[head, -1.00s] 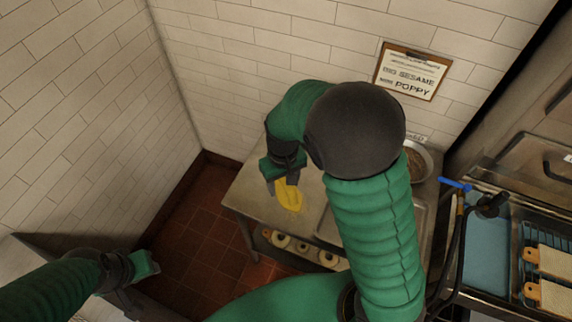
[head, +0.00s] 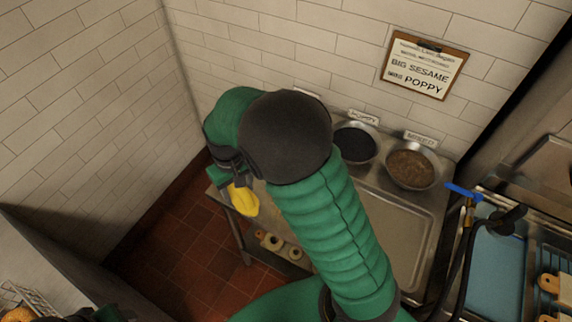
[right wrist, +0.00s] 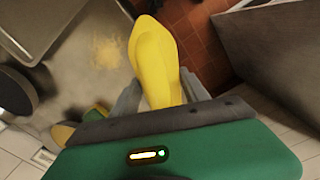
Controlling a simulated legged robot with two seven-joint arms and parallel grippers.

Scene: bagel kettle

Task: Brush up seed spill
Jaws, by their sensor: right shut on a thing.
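My right gripper (head: 232,180) is shut on a yellow scraper-like tool (head: 243,201) at the left edge of the metal table (head: 232,219). In the right wrist view the tool (right wrist: 150,55) sticks out from between the fingers (right wrist: 160,95), its end above the table edge and floor. A thin patch of pale tan seeds (right wrist: 105,47) lies on the table beside the tool, apart from it; my right arm hides this area in the head view. A yellow and green item (right wrist: 62,133) lies partly behind the gripper. Only a bit of my left gripper (head: 108,314) shows at the bottom left.
A bowl of dark seeds (head: 354,143) and a bowl of tan seeds (head: 411,167) stand at the back of the table. A metal tray (head: 410,215) lies in front. Tiled floor (head: 180,255) is open at left.

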